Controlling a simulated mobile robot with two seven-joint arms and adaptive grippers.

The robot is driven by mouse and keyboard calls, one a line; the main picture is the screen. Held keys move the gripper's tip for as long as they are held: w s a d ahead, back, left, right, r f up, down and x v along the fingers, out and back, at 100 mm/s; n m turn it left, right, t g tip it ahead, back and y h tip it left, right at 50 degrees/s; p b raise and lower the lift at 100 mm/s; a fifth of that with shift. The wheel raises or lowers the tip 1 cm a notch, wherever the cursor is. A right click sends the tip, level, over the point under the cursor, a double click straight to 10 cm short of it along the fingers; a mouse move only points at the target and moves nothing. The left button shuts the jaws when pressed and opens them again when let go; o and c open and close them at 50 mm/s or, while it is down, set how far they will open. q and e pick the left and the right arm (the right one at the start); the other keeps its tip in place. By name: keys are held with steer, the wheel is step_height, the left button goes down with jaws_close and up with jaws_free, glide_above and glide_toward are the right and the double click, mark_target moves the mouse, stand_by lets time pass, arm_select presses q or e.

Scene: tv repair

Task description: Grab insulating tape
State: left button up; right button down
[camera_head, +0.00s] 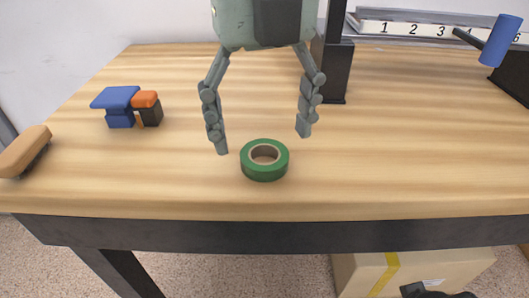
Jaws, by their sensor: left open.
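A green roll of insulating tape (264,171) lies flat on the wooden table (400,160), near its front edge. Its hole and pale inner ring face up. My left gripper (262,143) is above and just behind the roll, pointing down. Its two fingers are spread wide, with nothing between them. The left fingertip is close to the roll's upper left side; I cannot tell whether it touches. My right gripper is not seen clearly enough to place.
Blue and orange-black clamp-like items (127,104) stand at the left. A brush with a wooden back (25,150) lies at the left edge. A black post (333,72), a numbered rack (400,28) and a blue-handled tool (499,40) are behind. A cardboard box (345,275) is below.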

mark_target(264, 146)
arm_select(q)
steer(key=shift+f, duration=1.5)
steer(key=shift+w, duration=0.1)
steer(key=c, duration=1.1)
steer(key=shift+r, duration=0.15)
